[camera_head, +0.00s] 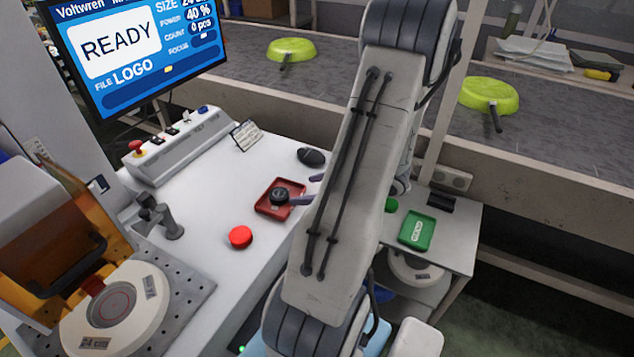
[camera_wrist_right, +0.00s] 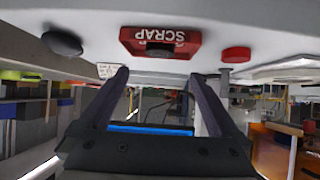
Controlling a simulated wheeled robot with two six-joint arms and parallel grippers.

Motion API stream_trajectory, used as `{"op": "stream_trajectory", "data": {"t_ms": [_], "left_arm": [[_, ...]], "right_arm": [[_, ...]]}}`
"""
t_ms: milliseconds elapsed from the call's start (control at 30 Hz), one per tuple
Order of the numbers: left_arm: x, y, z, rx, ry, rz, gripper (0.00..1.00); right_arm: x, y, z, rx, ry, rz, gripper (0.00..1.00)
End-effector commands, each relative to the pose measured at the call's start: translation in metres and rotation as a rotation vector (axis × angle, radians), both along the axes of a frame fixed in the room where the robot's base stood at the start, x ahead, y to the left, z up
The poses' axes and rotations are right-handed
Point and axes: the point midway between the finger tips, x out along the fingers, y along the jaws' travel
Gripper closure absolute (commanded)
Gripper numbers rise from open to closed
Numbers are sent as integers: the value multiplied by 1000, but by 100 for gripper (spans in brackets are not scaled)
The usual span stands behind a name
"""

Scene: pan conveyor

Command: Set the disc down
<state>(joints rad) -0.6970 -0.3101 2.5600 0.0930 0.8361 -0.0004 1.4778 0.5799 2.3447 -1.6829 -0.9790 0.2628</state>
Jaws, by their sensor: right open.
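The dark round disc (camera_head: 279,196) lies in the red tray (camera_head: 260,207) on the white worktop. In the right wrist view the red tray (camera_wrist_right: 129,38), marked SCRAP, is at the top, with the dark disc (camera_wrist_right: 160,49) in it. My right gripper (camera_head: 301,190) is just right of the disc, largely hidden behind my arm. In the wrist view its two fingers (camera_wrist_right: 158,74) are spread with nothing between them, the disc beyond their tips. One fingertip overlaps the disc's edge in the head view; I cannot tell if they touch. My left gripper is not in view.
A red button (camera_head: 240,237) and a dark mouse (camera_head: 311,157) are near the tray. A green tray (camera_head: 417,231) is on the right side table. Green pans (camera_head: 291,49) (camera_head: 488,95) sit on the conveyor (camera_head: 400,105). An orange machine (camera_head: 62,245) stands left.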

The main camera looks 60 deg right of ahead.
Motion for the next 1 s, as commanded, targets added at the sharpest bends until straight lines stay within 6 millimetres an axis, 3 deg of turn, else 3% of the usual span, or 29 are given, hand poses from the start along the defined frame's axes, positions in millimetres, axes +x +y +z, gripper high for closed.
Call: {"op": "stream_trajectory", "data": {"t_ms": [100, 333, 867, 1000], "left_arm": [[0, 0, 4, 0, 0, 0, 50], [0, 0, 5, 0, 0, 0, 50], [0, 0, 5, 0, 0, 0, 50], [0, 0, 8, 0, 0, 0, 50]], "right_arm": [[-14, -2, 10, -2, 0, -2, 2], [-22, -1, 15, 0, 1, 0, 2], [-21, -1, 14, -1, 1, 1, 2], [-4, -1, 18, -38, 33, 13, 2]]}}
